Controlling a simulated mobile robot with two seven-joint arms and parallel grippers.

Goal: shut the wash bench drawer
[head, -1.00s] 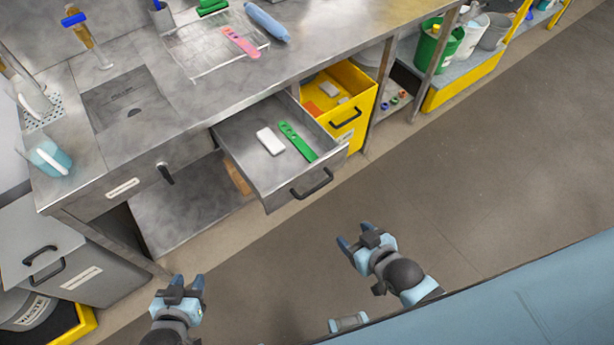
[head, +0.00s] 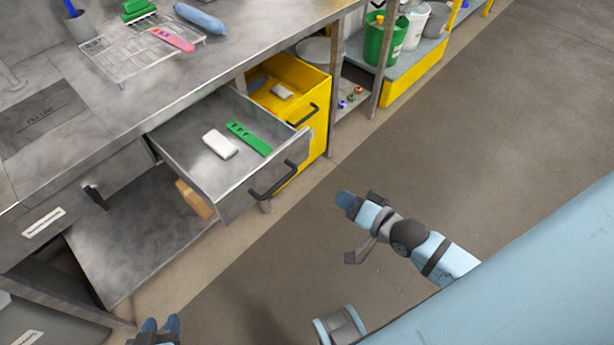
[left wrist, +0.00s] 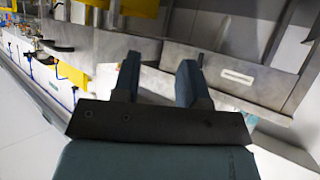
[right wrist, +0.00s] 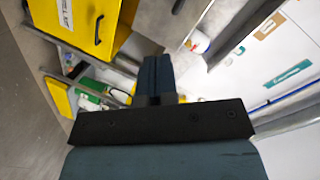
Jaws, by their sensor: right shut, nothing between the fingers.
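The wash bench drawer (head: 185,158) is a grey metal drawer pulled out from under the steel bench top. Its dark bar handle (head: 272,181) is on the front panel. A white block (head: 219,144) and a green perforated strip (head: 249,138) lie inside. My right gripper (head: 347,200) is shut and empty, to the right of the drawer front and apart from the handle; its fingers are together in the right wrist view (right wrist: 155,75). My left gripper (head: 162,326) is low in the head view, apart from the drawer; the left wrist view shows its fingers open and empty (left wrist: 157,80).
An open yellow drawer (head: 314,135) with its own handle stands right beside the grey one. The bench top (head: 110,120) holds a wire rack (head: 120,68). A wooden block (head: 194,199) shows below the drawer. Floor (head: 450,140) to the right is clear.

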